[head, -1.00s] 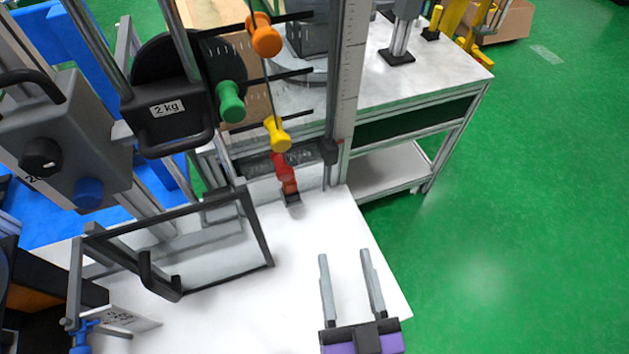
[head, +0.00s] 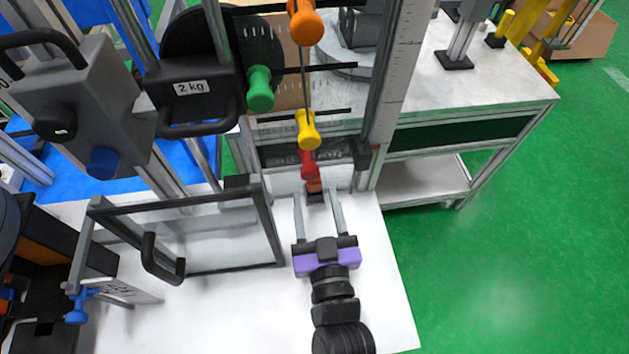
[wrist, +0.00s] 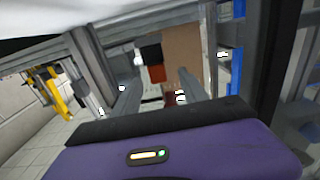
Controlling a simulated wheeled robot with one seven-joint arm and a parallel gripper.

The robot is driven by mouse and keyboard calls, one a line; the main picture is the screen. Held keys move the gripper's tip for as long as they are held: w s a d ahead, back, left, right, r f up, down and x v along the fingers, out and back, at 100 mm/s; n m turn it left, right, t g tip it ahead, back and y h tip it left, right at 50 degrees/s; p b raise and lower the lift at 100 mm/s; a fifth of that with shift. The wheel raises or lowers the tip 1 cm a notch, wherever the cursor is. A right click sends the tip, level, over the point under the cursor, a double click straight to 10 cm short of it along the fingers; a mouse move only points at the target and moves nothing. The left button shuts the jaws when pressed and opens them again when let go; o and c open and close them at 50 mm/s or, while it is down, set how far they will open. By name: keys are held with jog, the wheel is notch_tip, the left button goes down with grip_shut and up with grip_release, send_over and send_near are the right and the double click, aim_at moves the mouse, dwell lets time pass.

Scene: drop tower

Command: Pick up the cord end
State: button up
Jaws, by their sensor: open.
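A thin cord (head: 304,75) runs down from an orange ball-like piece (head: 305,22) to a yellow tapered piece (head: 308,130). Just below hangs or stands a red piece (head: 310,165) with a dark block (head: 316,196) at its foot; I cannot tell whether it is tied to the cord. My gripper (head: 317,195) is open and empty, its fingers pointing at the red piece, one to each side of the dark block in the picture. In the wrist view the dark block (wrist: 149,50) and red part (wrist: 157,74) show between the fingertips, apart from both fingers.
A black-framed clear panel (head: 275,230) with a handle stands left of my gripper. A ruled upright post (head: 395,80) rises to the right of the cord. A green knob (head: 260,90) and a 2 kg weight (head: 190,88) are at upper left. The white board (head: 385,300) is bare at front right.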

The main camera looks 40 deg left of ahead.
aim_at(315, 187)
jog(key=x, duration=0.4)
jog(key=shift+w+d+r+p, duration=0.1)
jog(key=shift+w+p, duration=0.1)
jog(key=shift+p, duration=0.1)
jog(key=shift+c, duration=0.4)
grip_shut()
